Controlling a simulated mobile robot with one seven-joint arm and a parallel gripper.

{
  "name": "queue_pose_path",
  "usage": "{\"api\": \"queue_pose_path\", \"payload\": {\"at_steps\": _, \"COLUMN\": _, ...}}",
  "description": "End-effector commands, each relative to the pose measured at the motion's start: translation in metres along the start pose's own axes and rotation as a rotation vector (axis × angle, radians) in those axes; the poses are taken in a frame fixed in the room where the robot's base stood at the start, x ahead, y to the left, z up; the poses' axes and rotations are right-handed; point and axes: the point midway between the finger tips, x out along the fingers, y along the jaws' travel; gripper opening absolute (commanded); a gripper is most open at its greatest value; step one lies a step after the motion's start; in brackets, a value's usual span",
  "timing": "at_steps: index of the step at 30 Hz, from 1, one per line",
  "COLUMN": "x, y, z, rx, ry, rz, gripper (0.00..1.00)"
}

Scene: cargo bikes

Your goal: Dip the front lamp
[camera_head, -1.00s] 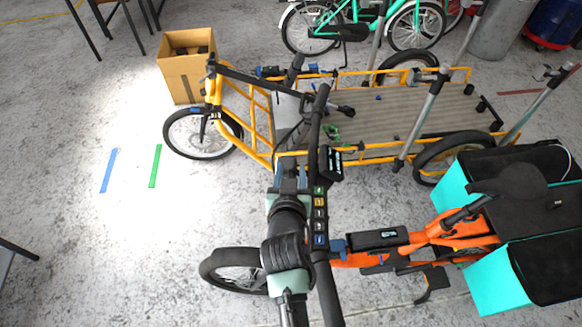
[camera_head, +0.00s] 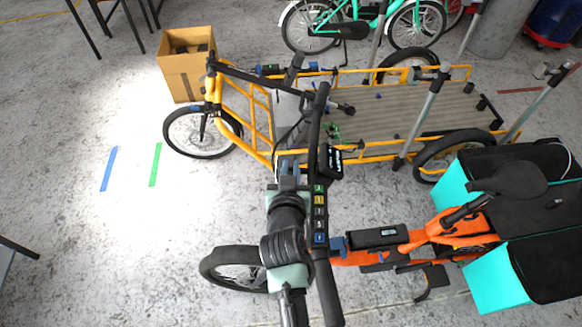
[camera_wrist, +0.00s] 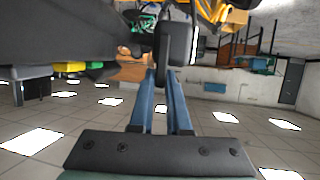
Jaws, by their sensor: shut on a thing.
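The front lamp (camera_wrist: 178,38) looks like a black housing with a pale face on its right edge in the wrist view. My gripper (camera_wrist: 163,74) has its two blue fingers reaching up to it, closed on its lower part. In the head view my gripper (camera_head: 289,168) is at the front of the orange bike's handlebar (camera_head: 320,200), and the lamp is largely hidden there. A bright light patch (camera_head: 185,205) lies on the floor at left, across the blue tape line (camera_head: 109,169) and the green tape line (camera_head: 155,165).
The orange bike (camera_head: 440,235) carries turquoise bags (camera_head: 500,283). A yellow cargo bike (camera_head: 262,115) stands close behind the handlebar. A cardboard box (camera_head: 184,78) stands at the upper left. A small display (camera_head: 331,162) and coloured buttons sit on the handlebar.

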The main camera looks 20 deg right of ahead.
Motion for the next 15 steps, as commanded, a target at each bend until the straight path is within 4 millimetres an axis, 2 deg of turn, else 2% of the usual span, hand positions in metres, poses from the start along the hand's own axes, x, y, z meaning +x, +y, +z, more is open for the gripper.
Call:
{"api": "queue_pose_path", "payload": {"at_steps": 4, "x": 0.003, "y": -0.008, "z": 0.006, "rx": -0.100, "ry": 0.002, "rz": 0.030, "gripper": 0.00}}
{"api": "queue_pose_path", "payload": {"at_steps": 9, "x": 0.004, "y": -0.017, "z": 0.008, "rx": -0.273, "ry": 0.004, "rz": 0.092, "gripper": 0.00}}
{"api": "queue_pose_path", "payload": {"at_steps": 15, "x": 0.003, "y": -0.021, "z": 0.006, "rx": -0.399, "ry": 0.002, "rz": 0.140, "gripper": 0.00}}
